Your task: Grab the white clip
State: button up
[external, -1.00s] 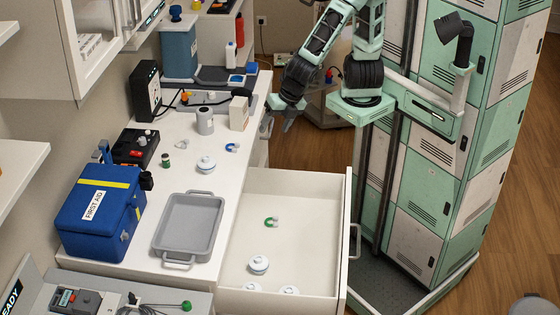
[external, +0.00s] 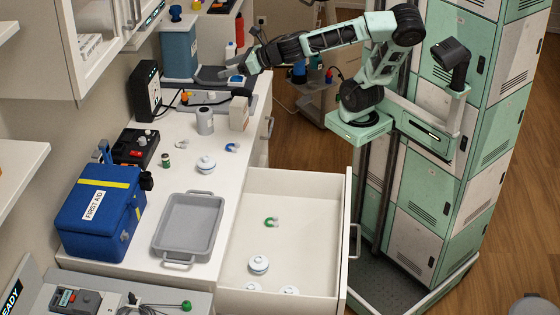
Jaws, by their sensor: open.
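A small whitish, curved piece (external: 181,145) lies on the white counter behind the grey tray; it looks like the white clip, but it is too small to be sure. A blue clip (external: 232,147) lies to its right, beside a white round lidded piece (external: 206,165). A green clip (external: 271,222) lies in the open drawer. My gripper (external: 230,70) is open and seems empty. It is raised over the far part of the counter, well away from the clips, and points left.
The grey tray (external: 161,245) and blue first aid box (external: 80,235) stand at the near left. A grey canister (external: 205,121) and white box (external: 239,113) stand behind the clips. The drawer (external: 310,230) is pulled out and holds several white round pieces.

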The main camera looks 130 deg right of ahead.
notch_tip(320, 180, down, 24)
jog(key=shift+r, duration=0.1)
jog(key=shift+w+d+f, duration=0.1)
jog(key=shift+d+f, duration=0.15)
jog(key=shift+f, duration=0.05)
send_near(187, 142)
jog(key=x, duration=0.3)
jog(key=shift+w+f, duration=0.2)
jog(key=shift+x, duration=2.65)
jog(key=shift+s, duration=0.1)
jog(key=c, duration=1)
